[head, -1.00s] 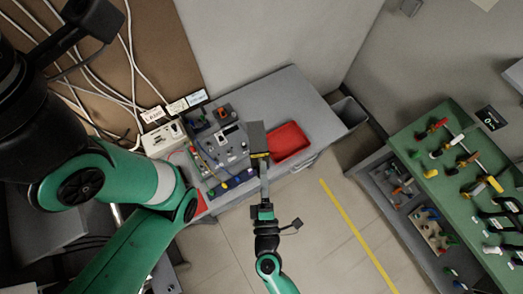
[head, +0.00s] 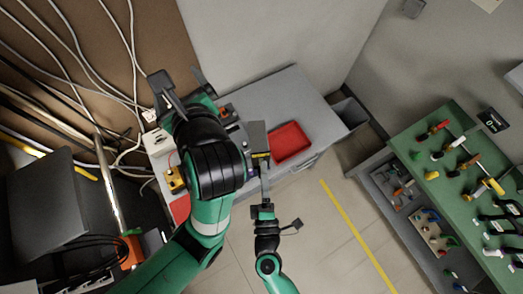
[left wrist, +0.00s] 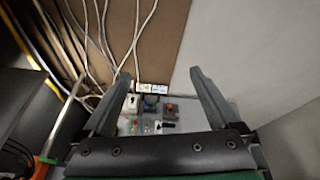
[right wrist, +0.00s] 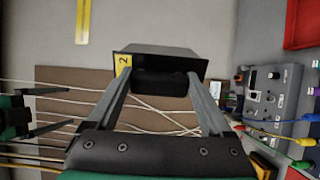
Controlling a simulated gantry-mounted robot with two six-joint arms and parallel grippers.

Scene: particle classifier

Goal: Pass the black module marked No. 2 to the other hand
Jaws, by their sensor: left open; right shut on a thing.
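The black module (right wrist: 175,55) with a yellow label marked 2 is held between the fingertips of my right gripper (right wrist: 160,78) in the right wrist view. In the head view the module (head: 257,137) shows as a dark grey block with a yellow edge, above the grey bench beside the red tray. My right gripper (head: 262,185) reaches up to it from below. My left gripper (head: 183,90) is up and to the left of the module, over the bench's back left. It is open and empty, with its fingers wide apart in the left wrist view (left wrist: 161,82).
The red tray (head: 290,142) lies on the grey bench (head: 285,98). A control panel with knobs and cables (right wrist: 270,95) sits close by, partly hidden by my left arm in the head view. A green tool board (head: 450,170) stands at the right. White cables hang at the upper left.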

